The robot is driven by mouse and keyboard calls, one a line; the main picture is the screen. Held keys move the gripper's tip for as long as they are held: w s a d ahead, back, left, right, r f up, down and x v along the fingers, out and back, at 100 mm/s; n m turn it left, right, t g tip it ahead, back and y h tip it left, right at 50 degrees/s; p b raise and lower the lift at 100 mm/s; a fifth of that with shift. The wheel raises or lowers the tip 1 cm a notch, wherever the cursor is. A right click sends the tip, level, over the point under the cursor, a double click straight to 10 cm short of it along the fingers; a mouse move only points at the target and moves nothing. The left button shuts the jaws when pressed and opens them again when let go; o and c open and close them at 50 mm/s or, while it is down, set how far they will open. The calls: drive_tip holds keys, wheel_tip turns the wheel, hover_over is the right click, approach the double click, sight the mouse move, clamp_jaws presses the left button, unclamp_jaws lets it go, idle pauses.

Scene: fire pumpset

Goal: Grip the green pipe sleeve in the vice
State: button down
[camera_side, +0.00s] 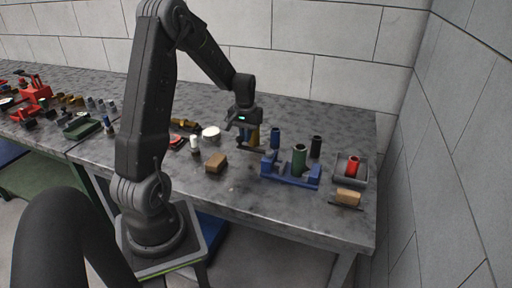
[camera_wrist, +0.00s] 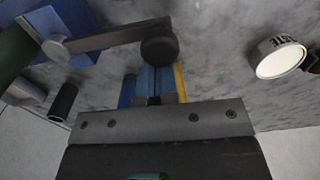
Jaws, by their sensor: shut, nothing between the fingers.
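The green pipe sleeve (camera_side: 299,158) stands upright between the jaws of the blue vice (camera_side: 290,180). In the wrist view the sleeve (camera_wrist: 10,50) is partly cut off at the left edge, beside the blue vice body (camera_wrist: 75,20). A dark handle bar (camera_wrist: 110,36) runs from the vice to a round black knob (camera_wrist: 160,47). My gripper (camera_side: 245,130) is at the handle's left end in the side view. In the wrist view my gripper's fingertips (camera_wrist: 155,75) are shut and empty, right by the knob; whether they touch it I cannot tell.
A blue cylinder (camera_side: 275,138) and a black cylinder (camera_side: 315,147) stand behind the vice. A red cylinder (camera_side: 352,165) sits in a grey tray (camera_side: 364,180) at right. A brush (camera_side: 347,197), brown block (camera_side: 216,162) and white round tin (camera_side: 211,132) lie nearby.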

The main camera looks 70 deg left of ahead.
drive_tip(key=shift+s+d, duration=0.1)
drive_tip(key=shift+s+d, duration=0.45)
drive_tip(key=shift+s, duration=0.3)
drive_tip(key=shift+w+a, duration=0.1)
idle(0.4)
drive_tip(key=shift+w+a, duration=0.3)
drive_tip(key=shift+w, duration=0.25)
wheel_tip(320, 180, up, 7)
idle(0.7)
